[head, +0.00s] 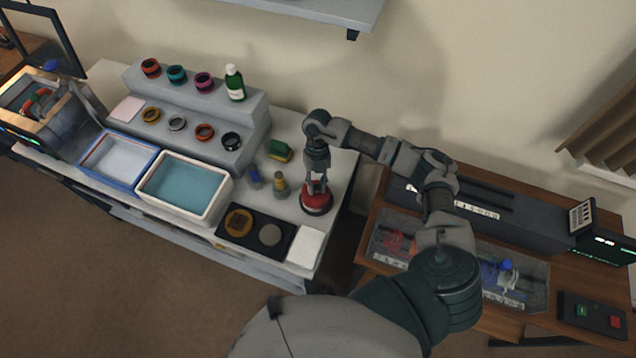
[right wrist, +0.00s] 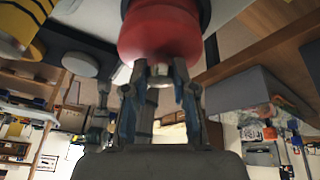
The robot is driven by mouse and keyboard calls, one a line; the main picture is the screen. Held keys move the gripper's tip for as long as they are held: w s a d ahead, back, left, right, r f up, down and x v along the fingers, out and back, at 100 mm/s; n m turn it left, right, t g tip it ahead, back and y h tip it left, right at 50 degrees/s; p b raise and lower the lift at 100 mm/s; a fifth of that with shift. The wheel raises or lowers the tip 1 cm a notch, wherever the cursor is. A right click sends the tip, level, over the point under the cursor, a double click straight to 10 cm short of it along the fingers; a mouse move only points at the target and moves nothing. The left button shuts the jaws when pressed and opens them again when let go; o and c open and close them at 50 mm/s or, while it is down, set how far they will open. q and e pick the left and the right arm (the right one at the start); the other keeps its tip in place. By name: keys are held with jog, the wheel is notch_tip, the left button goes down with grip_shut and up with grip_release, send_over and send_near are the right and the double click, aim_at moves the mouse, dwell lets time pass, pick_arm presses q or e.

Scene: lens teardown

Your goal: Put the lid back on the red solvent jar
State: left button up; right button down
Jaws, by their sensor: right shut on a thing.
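The red solvent jar (head: 316,203) stands near the right end of the grey bench, with a dark band around its base. In the right wrist view the red rounded body (right wrist: 160,35) fills the top centre. My right gripper (head: 317,184) is directly above the jar, pointing down. In the right wrist view its fingertips (right wrist: 160,78) are shut on a small pale piece at the red body, which looks like the lid's knob. The fingers hide much of the lid, and I cannot tell whether it is seated or just above the jar. My left gripper is not in view.
Left of the jar stand a yellow-topped bottle (head: 279,183), a blue bottle (head: 254,177) and a green-and-yellow block (head: 279,150). A black tray (head: 256,258) and white pad (head: 305,246) lie in front. A wooden desk (head: 372,262) is to the right.

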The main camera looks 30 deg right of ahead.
jog(key=shift+s, duration=0.1)
jog(key=shift+d, duration=0.4)
jog(key=shift+d+r, duration=0.2)
jog(key=shift+d, duration=0.4)
jog(key=shift+r+p, duration=0.1)
jog(key=shift+p, duration=0.2)
jog(key=shift+a+r, duration=0.25)
jog(key=shift+a, duration=0.05)
jog(key=shift+r, duration=0.1)
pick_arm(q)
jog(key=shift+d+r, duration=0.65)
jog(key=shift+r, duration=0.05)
pick_arm(e)
jog(key=shift+d, duration=0.1)
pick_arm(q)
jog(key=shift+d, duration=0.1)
pick_arm(e)
jog(key=shift+d, duration=0.1)
